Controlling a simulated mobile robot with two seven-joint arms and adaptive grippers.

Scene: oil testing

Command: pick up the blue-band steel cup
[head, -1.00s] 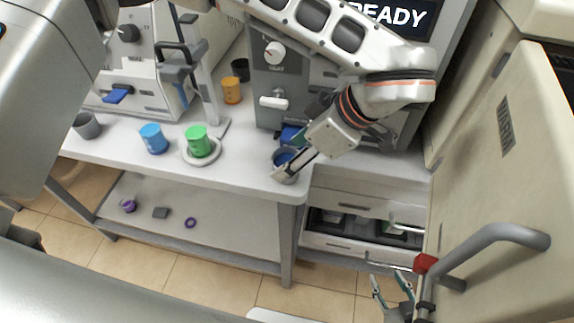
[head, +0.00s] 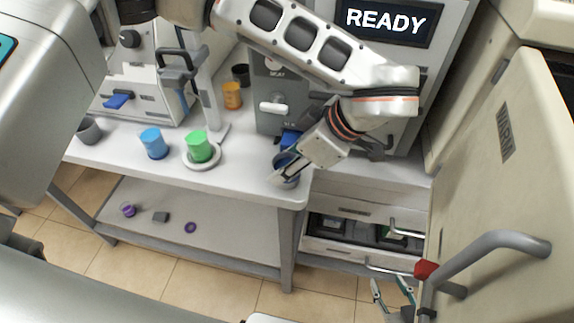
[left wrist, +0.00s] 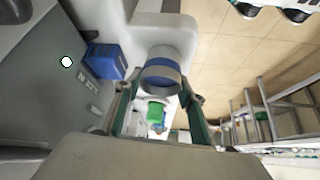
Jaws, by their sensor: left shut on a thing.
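The blue-band steel cup (head: 284,159) stands upright at the right front corner of the white table. It also shows in the left wrist view (left wrist: 162,74), grey with a blue band, between the two fingers. My left gripper (head: 287,172) is shut on this cup, with its fingers on either side of it. The gripper also shows in the left wrist view (left wrist: 160,100). The fingers partly hide the cup in the head view. My right gripper (head: 393,292) is low at the bottom right, away from the table, with its fingers apart and empty.
A green cup (head: 199,146) on a white dish, a blue cup (head: 153,143), a grey cup (head: 88,131) and an orange cup (head: 232,95) stand on the table. A blue block (head: 290,139) is just behind the held cup. An open cabinet door (head: 500,170) bounds the right.

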